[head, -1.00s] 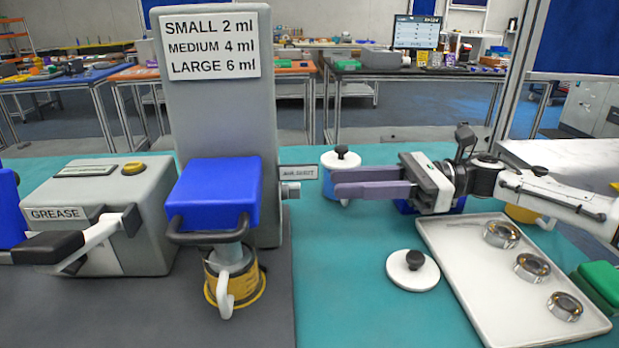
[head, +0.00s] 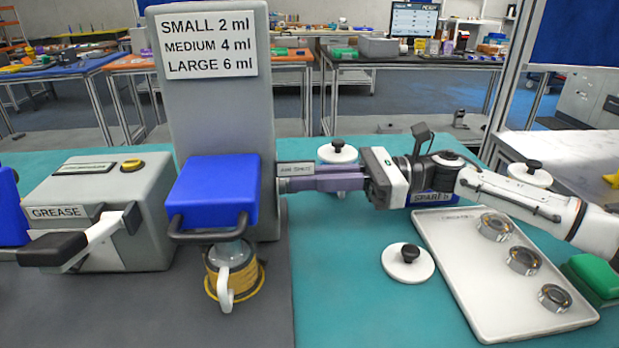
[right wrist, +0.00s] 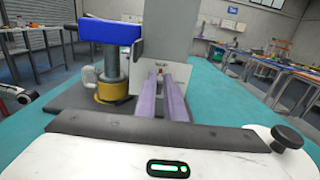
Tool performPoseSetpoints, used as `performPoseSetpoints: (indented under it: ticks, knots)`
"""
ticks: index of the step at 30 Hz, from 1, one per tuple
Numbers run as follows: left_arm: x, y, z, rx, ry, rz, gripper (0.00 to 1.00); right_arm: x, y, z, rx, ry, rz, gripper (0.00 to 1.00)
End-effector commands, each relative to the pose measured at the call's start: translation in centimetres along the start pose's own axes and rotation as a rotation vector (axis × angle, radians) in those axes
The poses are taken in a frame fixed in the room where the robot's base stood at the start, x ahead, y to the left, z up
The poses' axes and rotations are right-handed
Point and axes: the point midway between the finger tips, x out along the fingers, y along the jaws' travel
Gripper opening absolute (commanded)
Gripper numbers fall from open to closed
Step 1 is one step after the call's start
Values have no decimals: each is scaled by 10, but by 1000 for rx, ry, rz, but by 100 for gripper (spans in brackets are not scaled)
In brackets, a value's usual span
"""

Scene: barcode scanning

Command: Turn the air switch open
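The air switch is a small fitting on the right side of the tall grey machine (head: 222,112), beside a small label plate (head: 296,169). In the head view my right gripper hides most of it. My right gripper (head: 287,184) has its purple fingers level, with their tips at the switch. In the right wrist view the two fingers (right wrist: 161,76) are apart with a gap between them. A small reddish part of the switch (right wrist: 160,71) shows between or just beyond the tips; contact cannot be told. My left gripper is not in view.
A blue block (head: 214,190) on the machine stands over a yellow-based cup (head: 233,290). A grease box (head: 100,210) is at left. A white lid (head: 408,263) and a tray (head: 470,290) with metal rings lie at right. A white-lidded pot (head: 337,151) stands behind the gripper.

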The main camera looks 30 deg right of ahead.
Motion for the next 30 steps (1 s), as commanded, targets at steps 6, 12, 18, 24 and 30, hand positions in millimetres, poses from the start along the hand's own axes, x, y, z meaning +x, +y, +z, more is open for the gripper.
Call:
performPoseSetpoints:
  ticks: [6, 12, 18, 24, 30]
  knots:
    - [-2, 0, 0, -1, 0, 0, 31, 0, 0, 0, 9, 0, 0, 0]
    - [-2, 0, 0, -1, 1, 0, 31, 0, -1, 0, 72, 1, 0, 0]
    - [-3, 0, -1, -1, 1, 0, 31, 0, -2, 0, 209, 0, 1, 0]
    - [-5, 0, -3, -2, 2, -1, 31, 0, -5, 0, 394, 1, 0, 0]
    - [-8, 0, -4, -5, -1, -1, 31, 0, -7, 0, 585, 0, -1, 0]
